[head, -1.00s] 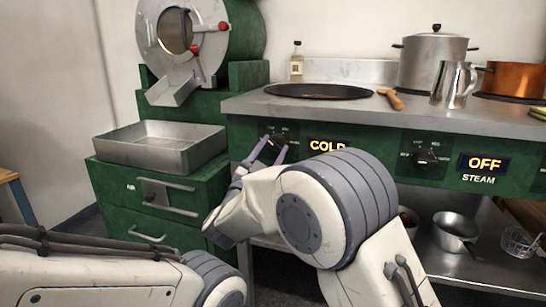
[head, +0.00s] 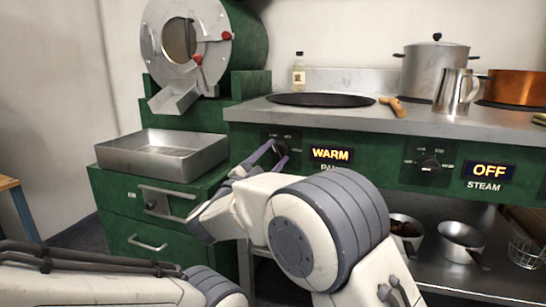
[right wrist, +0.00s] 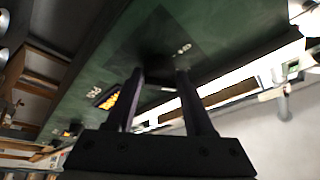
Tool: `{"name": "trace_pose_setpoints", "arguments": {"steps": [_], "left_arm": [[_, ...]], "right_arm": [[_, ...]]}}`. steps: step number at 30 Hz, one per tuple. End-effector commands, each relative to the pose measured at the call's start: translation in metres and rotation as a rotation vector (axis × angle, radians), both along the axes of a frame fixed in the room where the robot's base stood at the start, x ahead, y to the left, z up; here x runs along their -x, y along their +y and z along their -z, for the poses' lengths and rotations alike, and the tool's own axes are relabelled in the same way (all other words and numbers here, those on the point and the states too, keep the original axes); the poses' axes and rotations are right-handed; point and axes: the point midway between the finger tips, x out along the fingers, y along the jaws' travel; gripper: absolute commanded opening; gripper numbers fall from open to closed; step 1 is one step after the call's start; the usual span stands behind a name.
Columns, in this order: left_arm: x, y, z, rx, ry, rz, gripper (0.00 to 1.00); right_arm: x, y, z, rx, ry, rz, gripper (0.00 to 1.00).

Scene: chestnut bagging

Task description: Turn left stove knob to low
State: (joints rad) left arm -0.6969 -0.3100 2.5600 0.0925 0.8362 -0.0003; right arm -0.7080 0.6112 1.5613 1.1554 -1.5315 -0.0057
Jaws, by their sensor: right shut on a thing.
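The left stove knob (head: 281,147) is dark and sits on the green stove front, left of a lit display (head: 331,154) that reads WARM. My right gripper (head: 270,152) is shut on this knob, its purple-grey fingers on either side of it. In the right wrist view the two fingers reach up to the dark knob (right wrist: 158,72), which is in shadow and hard to make out. The exact dial position cannot be read. My left arm lies along the bottom left of the head view; its gripper is not in view.
A second knob (head: 430,163) sits further right beside a display (head: 489,171) reading OFF over STEAM. A dark pan (head: 320,100), a wooden-handled tool (head: 393,106), a steel pitcher (head: 455,92) and pots stand on the stove top. A metal tray (head: 163,155) is at left.

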Motion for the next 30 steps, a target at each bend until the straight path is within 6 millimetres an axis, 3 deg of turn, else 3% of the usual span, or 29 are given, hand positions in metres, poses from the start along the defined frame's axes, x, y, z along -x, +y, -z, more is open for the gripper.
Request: {"name": "trace_pose_setpoints", "arguments": {"steps": [5, 6, 8, 20, 30], "left_arm": [[0.000, 0.000, 0.000, 0.000, 0.000, 0.000, 0.50], [0.000, 0.000, 0.000, 0.000, 0.000, 0.000, 0.50], [0.000, 0.000, 0.000, 0.000, 0.000, 0.000, 0.50], [0.000, 0.000, 0.004, 0.000, 0.000, 0.000, 0.50], [0.000, 0.000, 0.027, 0.000, 0.000, 0.000, 0.50]], "right_arm": [[0.000, -0.001, 0.005, 0.000, 0.009, 0.004, 0.00], [0.000, -0.001, 0.005, 0.000, 0.009, 0.004, 0.61], [0.000, -0.001, 0.005, 0.001, 0.008, 0.003, 0.80], [0.005, 0.004, 0.005, 0.002, 0.003, 0.000, 0.80], [0.055, 0.037, 0.027, 0.001, 0.004, -0.003, 0.80]]}}
